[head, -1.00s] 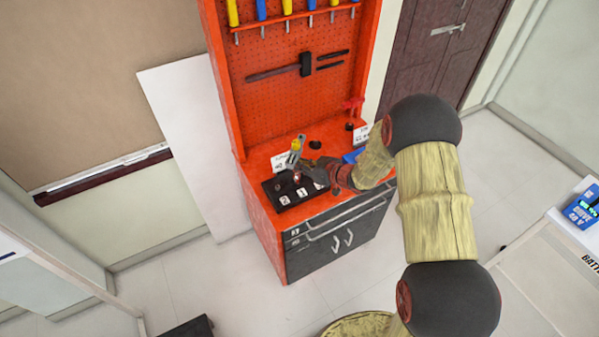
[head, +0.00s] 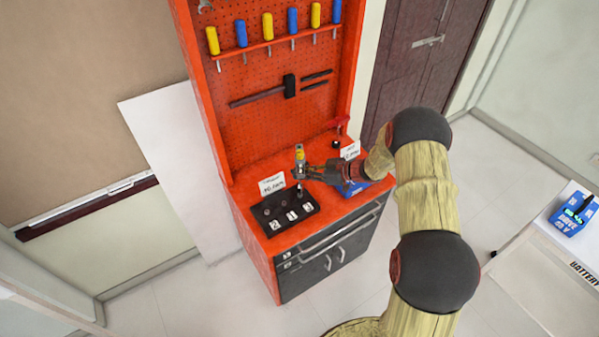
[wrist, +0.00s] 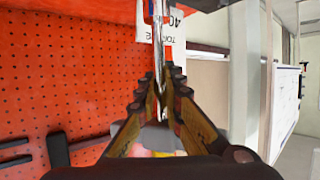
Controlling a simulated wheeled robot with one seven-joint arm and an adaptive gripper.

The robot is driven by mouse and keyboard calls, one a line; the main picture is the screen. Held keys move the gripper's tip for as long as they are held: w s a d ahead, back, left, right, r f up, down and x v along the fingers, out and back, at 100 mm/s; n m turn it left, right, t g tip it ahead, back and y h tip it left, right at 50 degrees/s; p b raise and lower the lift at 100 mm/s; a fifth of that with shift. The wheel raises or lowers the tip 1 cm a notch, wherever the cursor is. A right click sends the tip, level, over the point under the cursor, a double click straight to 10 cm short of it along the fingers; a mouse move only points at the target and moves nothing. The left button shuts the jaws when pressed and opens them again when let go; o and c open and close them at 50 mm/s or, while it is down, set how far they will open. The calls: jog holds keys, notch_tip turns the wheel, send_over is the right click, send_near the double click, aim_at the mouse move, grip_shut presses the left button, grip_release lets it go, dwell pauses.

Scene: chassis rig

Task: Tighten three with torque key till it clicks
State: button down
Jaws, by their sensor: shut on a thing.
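My gripper (head: 305,172) is shut on the torque key (head: 299,153), a slim metal tool with a grey and yellow upper end. The key is upright in the head view, over the back right edge of the black block (head: 264,216). In the wrist view my fingers (wrist: 160,92) close around its shiny shaft (wrist: 159,50). The block has small white number labels along its front and dark round spots behind them. The label marked three seems to be the middle one (head: 291,216). Whether the key's lower end touches anything cannot be told.
A white sign (head: 271,185) stands behind the block, and another (head: 349,150) stands at the right. The red pegboard (head: 262,100) with hanging screwdrivers and a hammer rises behind the red bench.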

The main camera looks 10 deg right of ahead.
aim_at(300, 185)
jog(key=shift+r, duration=0.1)
jog(key=shift+f, duration=0.4)
jog(key=shift+f+b, duration=0.6)
jog(key=shift+f, duration=1.25)
